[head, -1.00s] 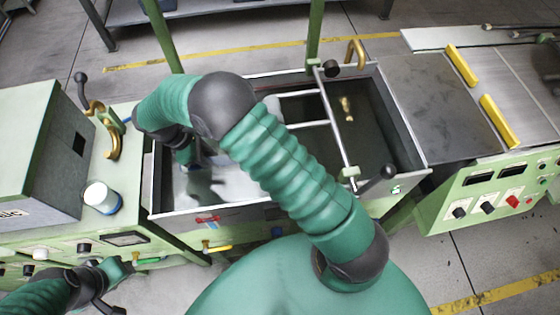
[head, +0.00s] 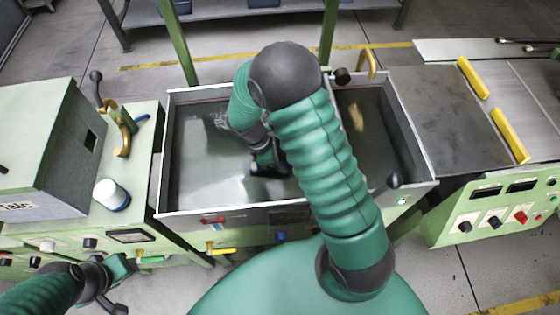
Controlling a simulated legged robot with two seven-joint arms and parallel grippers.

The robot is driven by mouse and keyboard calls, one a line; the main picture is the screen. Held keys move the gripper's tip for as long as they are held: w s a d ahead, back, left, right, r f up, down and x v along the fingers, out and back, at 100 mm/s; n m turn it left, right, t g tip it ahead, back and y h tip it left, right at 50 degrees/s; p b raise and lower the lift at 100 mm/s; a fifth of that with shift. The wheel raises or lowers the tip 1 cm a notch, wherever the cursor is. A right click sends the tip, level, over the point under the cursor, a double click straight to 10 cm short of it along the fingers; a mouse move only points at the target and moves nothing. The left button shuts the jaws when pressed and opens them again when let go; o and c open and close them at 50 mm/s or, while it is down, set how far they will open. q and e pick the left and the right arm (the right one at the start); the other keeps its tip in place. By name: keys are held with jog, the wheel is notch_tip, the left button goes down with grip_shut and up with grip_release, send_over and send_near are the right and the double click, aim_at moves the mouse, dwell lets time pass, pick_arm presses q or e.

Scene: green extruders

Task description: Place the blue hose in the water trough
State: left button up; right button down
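The water trough (head: 164,165) is a grey metal basin in the middle of the head view, with a shiny, reflective inside. My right arm arches over it from the lower right. My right gripper (head: 268,162) is dark and points down inside the trough, left of the forearm.
The green machine (head: 142,200) at the left carries a brass hook-shaped fitting (head: 122,135), a white cup (head: 112,195) and a small blue piece behind the fitting. A control panel (head: 500,205) and a flat table with yellow bars stand at the right.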

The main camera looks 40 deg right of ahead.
jog(key=shift+w+a+f, duration=0.1)
jog(key=c, duration=1)
grip_release()
jog(key=shift+c, duration=0.2)
jog(key=p+v, duration=0.1)
jog(key=v, duration=1)
jog(key=s+a+r+m+t+y, duration=0.2)
jog(key=s+a+m+t+y, duration=0.2)
jog(key=m, duration=0.7)
jog(key=s+a+t+p, duration=0.1)
jog(key=s+a, duration=0.1)
jog(key=s, duration=0.1)
jog(key=shift+s+a+m, duration=0.25)
jog(key=shift+s+m, duration=0.05)
jog(key=shift+m, duration=0.1)
